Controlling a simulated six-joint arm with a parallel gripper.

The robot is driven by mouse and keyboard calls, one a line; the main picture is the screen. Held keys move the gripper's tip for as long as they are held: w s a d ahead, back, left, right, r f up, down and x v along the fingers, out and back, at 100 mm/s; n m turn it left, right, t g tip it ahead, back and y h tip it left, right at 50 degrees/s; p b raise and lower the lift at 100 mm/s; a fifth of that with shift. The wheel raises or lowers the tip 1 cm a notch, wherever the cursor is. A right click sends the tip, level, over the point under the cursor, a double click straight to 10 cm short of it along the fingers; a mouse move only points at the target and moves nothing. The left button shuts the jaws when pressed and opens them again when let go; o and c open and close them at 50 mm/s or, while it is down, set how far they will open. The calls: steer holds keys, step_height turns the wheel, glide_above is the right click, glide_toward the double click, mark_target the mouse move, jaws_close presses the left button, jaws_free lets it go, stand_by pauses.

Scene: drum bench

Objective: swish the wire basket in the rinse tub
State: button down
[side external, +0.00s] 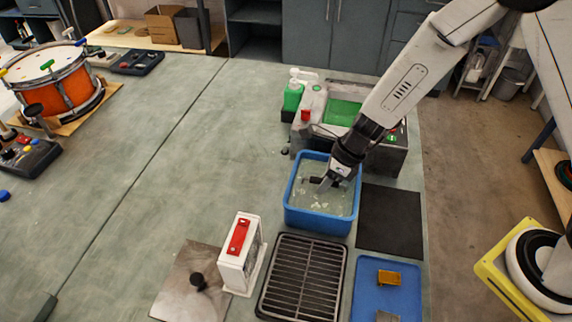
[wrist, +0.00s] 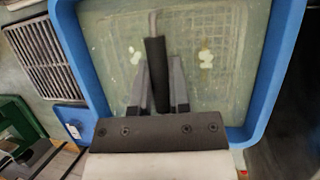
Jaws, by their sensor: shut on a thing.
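The blue rinse tub (side external: 320,222) stands near the right side of the bench, filled with cloudy greenish water; its rim fills much of the wrist view (wrist: 277,75). My gripper (side external: 328,182) reaches down into the tub from the upper right. In the wrist view my gripper (wrist: 158,88) is shut on the black handle (wrist: 155,65) of the wire basket. The basket's mesh (wrist: 208,38) shows faintly under the water. Pale foam patches float on the surface. The basket itself is hard to make out in the side view, and its contents cannot be told.
A slatted dark rack (side external: 303,277) stands in front of the tub. A black mat (side external: 390,220) lies to its right, with a blue tray (side external: 372,300) nearer. Behind the tub are bottles (side external: 293,95) and a green-topped metal unit (side external: 343,112).

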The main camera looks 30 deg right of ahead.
stand_by(0.5)
steer(key=shift+r, duration=1)
steer(key=shift+f, duration=0.15)
steer(key=shift+f, duration=0.95)
steer(key=shift+r, duration=0.1)
steer(key=shift+r, duration=1)
steer(key=shift+f, duration=0.15)
steer(key=shift+f, duration=0.95)
steer(key=shift+r, duration=0.15)
